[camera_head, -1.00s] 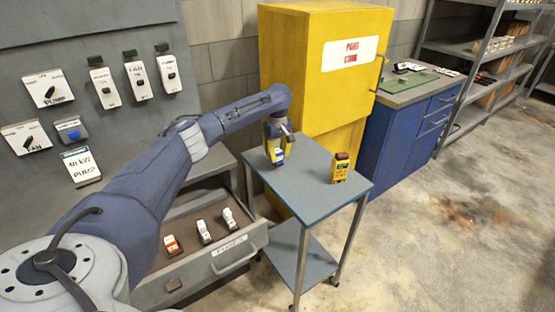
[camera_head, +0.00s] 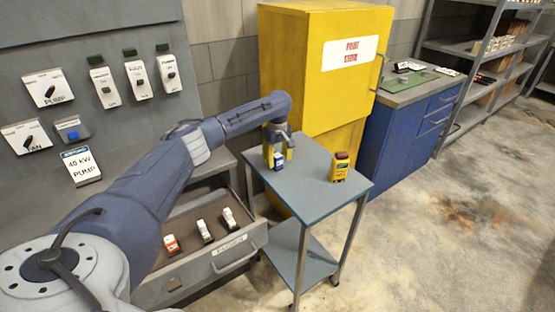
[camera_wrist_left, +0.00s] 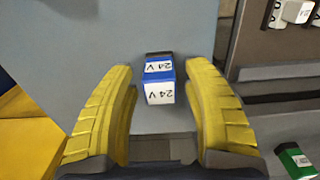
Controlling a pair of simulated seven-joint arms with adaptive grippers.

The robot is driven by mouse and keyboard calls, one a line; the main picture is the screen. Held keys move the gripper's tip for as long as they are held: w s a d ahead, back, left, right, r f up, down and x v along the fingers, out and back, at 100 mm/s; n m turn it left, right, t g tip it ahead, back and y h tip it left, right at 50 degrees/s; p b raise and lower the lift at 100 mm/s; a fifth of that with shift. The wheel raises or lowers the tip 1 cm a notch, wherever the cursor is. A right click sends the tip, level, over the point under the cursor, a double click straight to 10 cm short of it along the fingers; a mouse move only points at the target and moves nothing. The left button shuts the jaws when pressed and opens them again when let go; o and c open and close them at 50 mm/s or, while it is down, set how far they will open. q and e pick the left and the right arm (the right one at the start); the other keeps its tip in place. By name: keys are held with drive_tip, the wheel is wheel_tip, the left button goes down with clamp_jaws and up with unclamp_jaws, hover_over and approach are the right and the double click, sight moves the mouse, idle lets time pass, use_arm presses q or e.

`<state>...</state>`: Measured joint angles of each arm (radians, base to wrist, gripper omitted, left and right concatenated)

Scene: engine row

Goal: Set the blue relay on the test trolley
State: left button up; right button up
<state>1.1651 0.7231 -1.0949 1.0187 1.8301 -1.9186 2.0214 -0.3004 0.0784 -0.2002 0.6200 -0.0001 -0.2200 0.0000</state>
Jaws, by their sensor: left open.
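The blue relay (camera_head: 279,160) stands on the top of the grey-blue test trolley (camera_head: 300,190), near its back left corner. In the left wrist view the relay (camera_wrist_left: 159,80) has a blue body and white faces marked 24 V. My left gripper (camera_head: 279,150) is over the relay in the head view. In the left wrist view its yellow fingers (camera_wrist_left: 164,110) are spread on either side of the relay, with gaps between. My right gripper is in neither view.
A yellow and dark handheld device (camera_head: 340,168) stands on the trolley's right part. An open drawer (camera_head: 190,262) with several small relays lies to the left. A yellow cabinet (camera_head: 300,60) stands behind. The trolley's front part is clear.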

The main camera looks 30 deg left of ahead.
sight(278, 155)
use_arm(q)
wheel_tip(278, 155, up, 12)
drive_tip(key=shift+r, duration=0.15)
idle(0.5)
idle(0.3)
